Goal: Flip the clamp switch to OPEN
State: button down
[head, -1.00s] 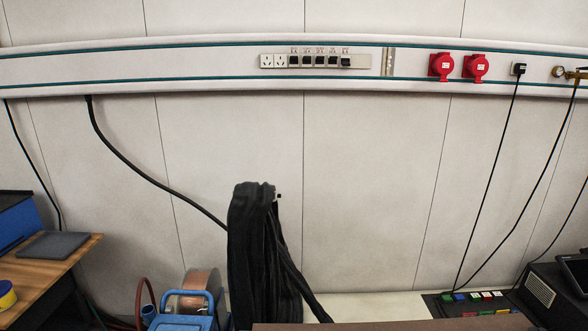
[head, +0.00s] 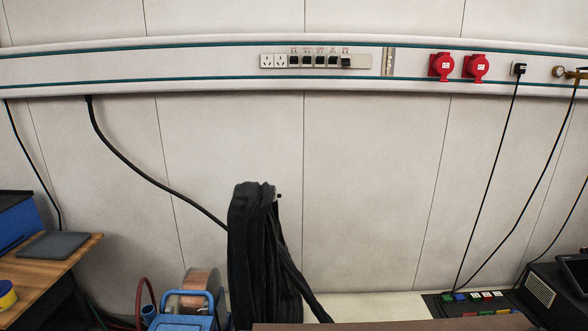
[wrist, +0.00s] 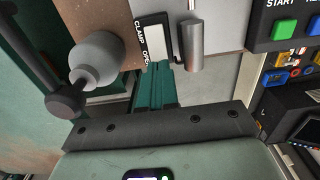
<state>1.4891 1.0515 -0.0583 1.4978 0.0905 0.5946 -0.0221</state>
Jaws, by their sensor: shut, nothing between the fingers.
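In the wrist view, a plate labelled CLAMP and OPEN (wrist: 152,40), black with a pale face, lies just beyond my fingertips. The switch lever itself cannot be made out for certain. A silver cylinder (wrist: 190,46) stands right beside the plate and could be part of it. My gripper (wrist: 157,70) has teal fingers pressed together with nothing between them. Its tips are at the OPEN end of the plate and cover part of that end. Whether they touch it cannot be told. The gripper does not show in the head view.
A rounded grey knob (wrist: 97,58) on a dark arm stands left of my fingers. A panel with a green START button (wrist: 283,26) is at the right. The head view shows a black cable bundle (head: 262,255) and a button panel (head: 480,304) below the wall.

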jog(key=shift+f, duration=0.75)
dwell(0.3)
jog(key=shift+r, duration=3.5)
